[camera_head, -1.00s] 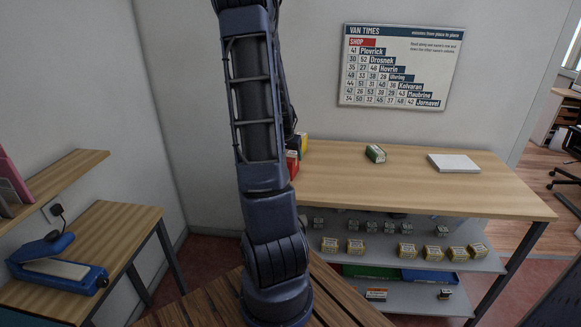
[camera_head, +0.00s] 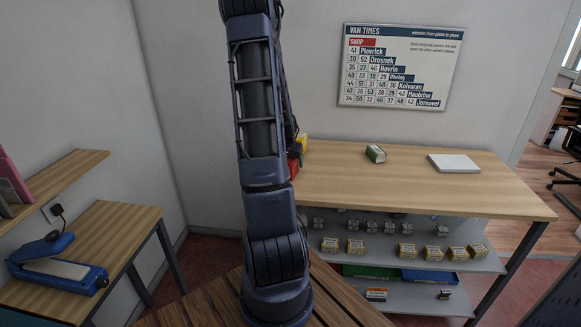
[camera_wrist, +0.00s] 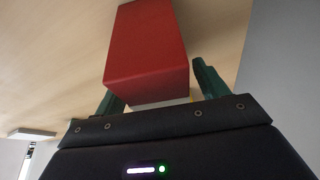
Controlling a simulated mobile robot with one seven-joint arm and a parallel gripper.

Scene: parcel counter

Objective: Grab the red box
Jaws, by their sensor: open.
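The red box (camera_wrist: 147,48) fills the upper middle of the wrist view, resting against the light wood counter top. My gripper (camera_wrist: 157,80) is open, its two green fingers apart on either side of the box's near end. I cannot tell whether either finger touches it. A pale strip shows just below the red face, close to the palm. In the head view only a sliver of the red box (camera_head: 294,168) shows at the counter's left end, mostly hidden behind my arm. My gripper is hidden in that view.
A yellow box (camera_head: 302,142) stands beside the red one at the wall. A green-and-white box (camera_head: 376,153) and a white slab (camera_head: 453,163) lie farther right on the counter (camera_head: 400,193). The counter's middle is clear.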

